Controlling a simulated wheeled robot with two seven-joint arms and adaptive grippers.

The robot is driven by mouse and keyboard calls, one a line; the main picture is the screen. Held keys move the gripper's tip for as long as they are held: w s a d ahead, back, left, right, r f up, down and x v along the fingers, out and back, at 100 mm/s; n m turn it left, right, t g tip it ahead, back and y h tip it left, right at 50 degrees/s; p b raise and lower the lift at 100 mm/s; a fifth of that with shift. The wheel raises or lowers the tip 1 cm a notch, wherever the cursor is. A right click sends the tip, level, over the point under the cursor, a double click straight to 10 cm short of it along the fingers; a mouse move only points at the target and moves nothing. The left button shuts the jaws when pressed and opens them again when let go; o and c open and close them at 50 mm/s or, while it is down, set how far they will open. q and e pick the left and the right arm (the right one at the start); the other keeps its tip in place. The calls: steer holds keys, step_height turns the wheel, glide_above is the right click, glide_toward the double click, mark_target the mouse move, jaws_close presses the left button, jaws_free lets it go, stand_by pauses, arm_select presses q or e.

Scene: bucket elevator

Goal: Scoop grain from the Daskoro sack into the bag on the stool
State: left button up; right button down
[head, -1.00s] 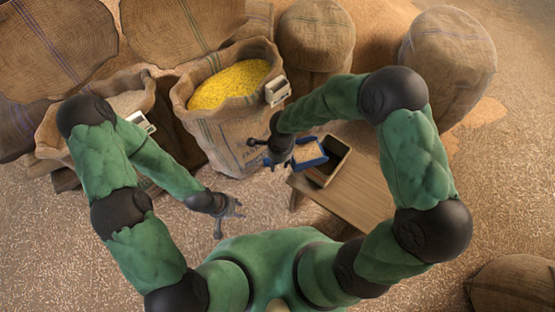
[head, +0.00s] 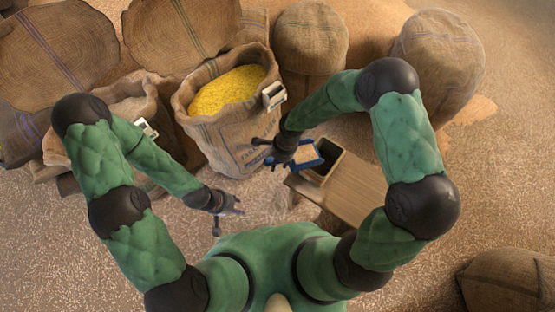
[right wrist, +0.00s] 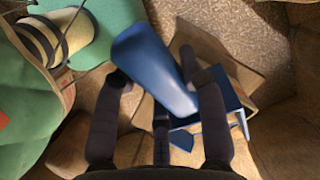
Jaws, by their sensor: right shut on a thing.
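My right gripper (head: 271,152) is shut on the blue handle of a scoop, seen blurred in the right wrist view (right wrist: 155,70). The blue scoop (head: 318,151) holds tan grain and is beside the open bag (head: 338,158), over its left side; I cannot tell whether they touch. The bag stands on the wooden stool (head: 352,192). My left gripper (head: 231,217) is open and empty above the floor. An open sack (head: 235,140) of yellow grain and another of pale grain (head: 128,108) stand behind. The writing is too small to tell which is Daskoro.
Small cards stand on the rims of the yellow-grain sack (head: 273,95) and the pale-grain sack (head: 147,129). Full closed sacks stand at the back right (head: 437,60); another (head: 508,280) lies at bottom right. The floor right of the stool is clear.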

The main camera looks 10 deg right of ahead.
steer(key=shift+w+d+r+p, duration=0.1)
steer(key=shift+d+r+p, duration=0.3)
steer(key=shift+p, duration=0.6)
steer(key=shift+d+r+y+p, duration=0.2)
steer(key=shift+r+y+p, duration=0.45)
steer(key=shift+p, duration=0.4)
steer(key=shift+w+d+r+y, duration=0.15)
steer(key=shift+d+r+y, duration=0.25)
steer(key=shift+d, duration=0.1)
steer(key=d+r+y+b, duration=0.1)
steer(key=b, duration=0.1)
steer(key=shift+w+d+r+g+b, duration=0.15)
steer(key=shift+r+g+b, duration=0.05)
steer(key=shift+g+b, duration=0.15)
steer(key=shift+w+d+r+y+b, duration=0.15)
steer(key=shift+d+r+y+b, duration=0.6)
steer(key=shift+b, duration=0.2)
steer(key=w+d+r+g+y, duration=0.1)
steer(key=d+r+y, duration=0.3)
steer(key=d+y, duration=0.1)
steer(key=shift+d+r, duration=0.4)
steer(key=shift+d, duration=0.1)
steer(key=shift+w, duration=0.15)
